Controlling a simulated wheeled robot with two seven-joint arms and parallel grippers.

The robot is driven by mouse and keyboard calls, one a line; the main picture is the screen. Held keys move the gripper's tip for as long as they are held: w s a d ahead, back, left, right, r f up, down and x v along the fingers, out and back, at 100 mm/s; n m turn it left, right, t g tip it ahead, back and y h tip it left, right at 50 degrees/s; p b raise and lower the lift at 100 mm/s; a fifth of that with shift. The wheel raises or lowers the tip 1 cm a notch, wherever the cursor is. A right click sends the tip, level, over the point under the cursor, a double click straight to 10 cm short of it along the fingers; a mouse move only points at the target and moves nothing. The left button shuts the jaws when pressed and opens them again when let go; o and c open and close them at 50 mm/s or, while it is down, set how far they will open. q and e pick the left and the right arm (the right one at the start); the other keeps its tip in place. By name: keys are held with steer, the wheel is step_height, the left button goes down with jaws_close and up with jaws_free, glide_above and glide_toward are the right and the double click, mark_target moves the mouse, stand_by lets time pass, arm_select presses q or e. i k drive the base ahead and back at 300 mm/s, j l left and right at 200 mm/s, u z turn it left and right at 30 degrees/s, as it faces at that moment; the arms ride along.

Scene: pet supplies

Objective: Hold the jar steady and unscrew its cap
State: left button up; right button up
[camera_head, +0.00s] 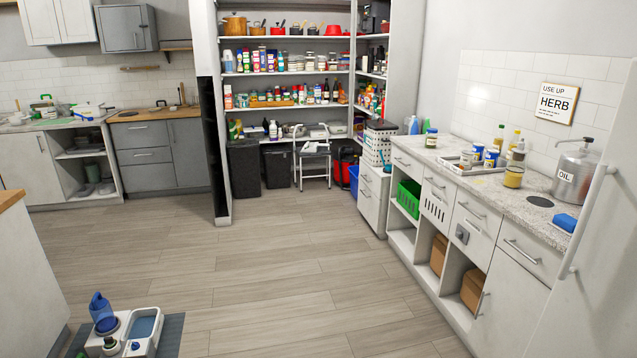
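Several jars stand on the right-hand counter. Other small jars (491,157) with blue, white and yellow labels stand on a tray (452,163) farther along. I cannot tell which jar is the task's. The caps are too small to see clearly. Neither of my grippers is in view.
The counter (500,190) also holds bottles (515,166), a metal oil can (576,172) and a blue sponge (565,222). A pet feeder (108,318) stands on a mat at the lower left. The wood floor (270,270) in the middle is clear.

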mark_target(431, 141)
steer(key=i, duration=1.85)
steer(key=i+z, duration=0.2)
steer(key=i, duration=0.25)
steer(key=i+j+z, duration=0.2)
steer(key=i, duration=0.25)
steer(key=i+j+z, duration=0.15)
steer(key=i, duration=0.25)
steer(key=i+j+z, duration=0.2)
steer(key=i+j, duration=0.15)
steer(key=i, duration=0.1)
